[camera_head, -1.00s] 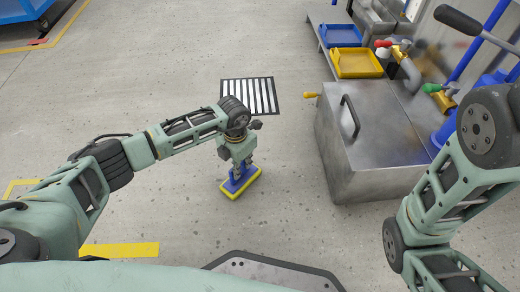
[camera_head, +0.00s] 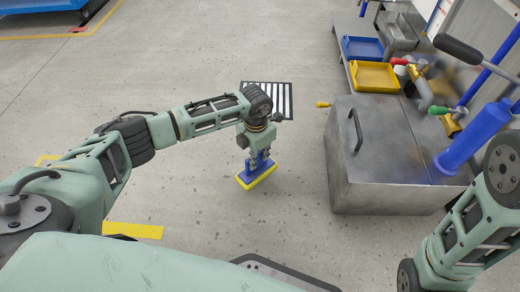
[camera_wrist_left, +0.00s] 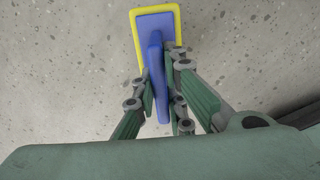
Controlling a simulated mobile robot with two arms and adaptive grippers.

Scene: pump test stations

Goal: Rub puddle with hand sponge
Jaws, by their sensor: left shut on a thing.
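The hand sponge (camera_head: 258,178) has a yellow pad and a blue back with a blue handle. It is in the middle of the head view, above or on the concrete floor; I cannot tell if it touches. My left gripper (camera_head: 257,158) is shut on the handle from above. In the left wrist view the sponge (camera_wrist_left: 158,22) points away from me, with its handle between the fingers. I cannot make out a puddle on the floor in either view. My right arm shows at the lower right, but its gripper is out of view.
A floor grate (camera_head: 268,99) lies just beyond the left gripper. A steel box (camera_head: 385,185) with a handle stands to the right. A yellow tray (camera_head: 375,77) and a blue tray (camera_head: 362,47) sit behind it. Open floor lies left of the grate and around the sponge.

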